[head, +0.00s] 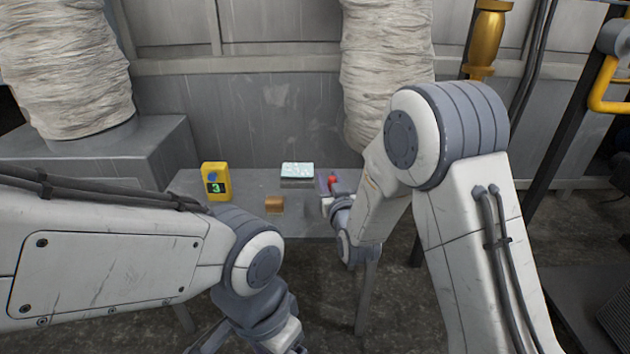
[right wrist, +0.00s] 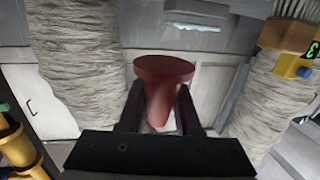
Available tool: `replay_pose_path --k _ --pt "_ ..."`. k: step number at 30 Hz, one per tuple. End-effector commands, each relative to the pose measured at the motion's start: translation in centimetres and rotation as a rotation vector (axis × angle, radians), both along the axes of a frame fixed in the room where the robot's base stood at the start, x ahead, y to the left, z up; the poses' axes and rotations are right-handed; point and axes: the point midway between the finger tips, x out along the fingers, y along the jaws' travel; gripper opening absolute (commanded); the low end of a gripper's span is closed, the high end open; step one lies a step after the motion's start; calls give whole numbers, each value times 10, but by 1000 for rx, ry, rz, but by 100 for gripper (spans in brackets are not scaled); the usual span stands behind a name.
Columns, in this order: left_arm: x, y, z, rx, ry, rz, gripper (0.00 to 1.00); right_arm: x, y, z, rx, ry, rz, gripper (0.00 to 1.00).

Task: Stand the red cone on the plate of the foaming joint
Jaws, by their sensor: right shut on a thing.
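The red cone (head: 333,178) is held in my right gripper (head: 328,186), near the right end of the grey table. In the right wrist view the cone (right wrist: 165,90) sits between the two dark fingers (right wrist: 160,108). Its wide end is toward the picture top, where the table shows upside down, and its narrow end points the other way. A block with a pale, foamy top (head: 297,170), which looks like the foaming joint, is at the table's back, left of the cone and apart from it. My left gripper (head: 265,346) is low at the bottom edge, mostly cut off; its jaws are unclear.
A yellow device with a green "3" display (head: 215,183) stands at the left of the grey table (head: 246,188). A small brown block (head: 274,204) lies in front of the foamy-topped block. Wrapped columns and a wall stand behind. My right arm hides the table's right end.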

Motion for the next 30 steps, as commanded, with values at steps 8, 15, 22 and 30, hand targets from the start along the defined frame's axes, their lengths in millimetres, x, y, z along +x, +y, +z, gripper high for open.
replay_pose_path --k 8,15,22,30 --pt "0 0 28 0 0 0 86 -16 -55 38 2 -2 -4 0" --pt "0 0 42 0 0 0 86 -25 -80 41 4 6 -20 0" --pt "0 0 73 0 0 0 86 -49 -119 19 11 12 -115 0" --pt "0 0 106 0 0 0 86 -77 -149 20 0 -2 -198 0"
